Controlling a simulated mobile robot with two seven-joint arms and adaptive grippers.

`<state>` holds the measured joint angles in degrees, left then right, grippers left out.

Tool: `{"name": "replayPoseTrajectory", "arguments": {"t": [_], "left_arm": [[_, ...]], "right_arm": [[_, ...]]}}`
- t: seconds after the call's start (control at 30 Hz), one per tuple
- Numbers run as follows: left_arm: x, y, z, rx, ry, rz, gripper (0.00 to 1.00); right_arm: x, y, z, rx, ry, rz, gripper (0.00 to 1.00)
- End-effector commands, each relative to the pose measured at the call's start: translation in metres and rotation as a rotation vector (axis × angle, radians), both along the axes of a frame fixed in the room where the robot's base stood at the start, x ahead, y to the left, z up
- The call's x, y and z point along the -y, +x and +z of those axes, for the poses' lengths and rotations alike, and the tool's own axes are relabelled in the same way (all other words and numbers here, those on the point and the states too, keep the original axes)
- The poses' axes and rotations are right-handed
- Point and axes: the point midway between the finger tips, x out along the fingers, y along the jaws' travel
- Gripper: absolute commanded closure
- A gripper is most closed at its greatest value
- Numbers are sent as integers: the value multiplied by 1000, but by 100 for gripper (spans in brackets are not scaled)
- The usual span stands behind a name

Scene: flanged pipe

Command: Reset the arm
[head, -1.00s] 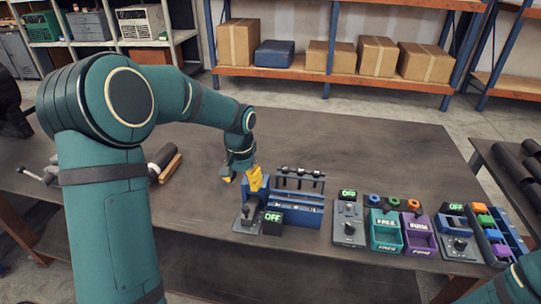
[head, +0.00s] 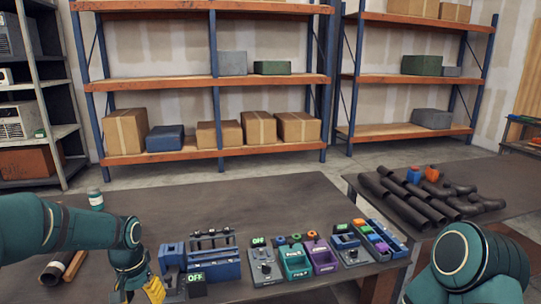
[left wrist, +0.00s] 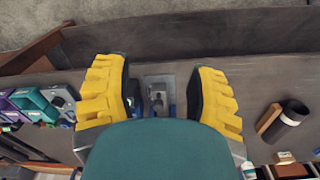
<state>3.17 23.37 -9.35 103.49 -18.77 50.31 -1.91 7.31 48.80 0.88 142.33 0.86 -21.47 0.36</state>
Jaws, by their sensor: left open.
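My left gripper (head: 150,289) is at the lower left of the head view, its yellow fingers pointing down beside the blue fixture (head: 215,268) and its display reading OFF (head: 196,279). In the left wrist view my left gripper (left wrist: 160,98) has its two yellow fingers wide apart, with nothing held between them. A small grey device with a lever (left wrist: 157,92) shows below, in the gap between the fingers. My right arm shows at the lower right of the head view; its gripper is outside the picture.
A second table (head: 470,165) holds black pipes (head: 412,203).

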Motion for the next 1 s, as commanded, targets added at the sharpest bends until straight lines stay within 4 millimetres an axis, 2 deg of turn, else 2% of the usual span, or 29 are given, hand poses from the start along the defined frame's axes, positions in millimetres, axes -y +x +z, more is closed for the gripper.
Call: {"name": "replayPoseTrajectory", "arguments": {"t": [0.03, 0.17, 0.27, 0.4, 0.5, 0.6, 0.7, 0.8, 1.0], "left_arm": [[18, -4, -27, -7, -29, -13, 44], [57, -13, -78, 21, -101, -15, 44], [92, -30, -121, 40, -163, -4, 44], [143, -69, -178, 65, -250, 41, 44], [171, -101, -208, 82, -293, 89, 44], [189, -130, -226, 96, -315, 134, 44], [200, -151, -235, 107, -325, 167, 44], [204, -162, -239, 115, -327, 186, 44], [205, -164, -240, 123, -327, 194, 44]], "right_arm": [[0, 0, -1, 0, 0, 1, 53], [0, 0, -4, 0, 1, 1, 53], [0, -1, -6, -1, 1, 3, 53], [-1, -2, -9, -4, 1, 5, 53], [-1, -3, -11, -6, 2, 6, 53], [-1, -3, -12, -7, 1, 7, 53], [-1, -4, -13, -8, 2, 7, 53], [-1, -4, -13, -9, 3, 8, 53], [-1, -4, -13, -9, 3, 8, 53]]}}
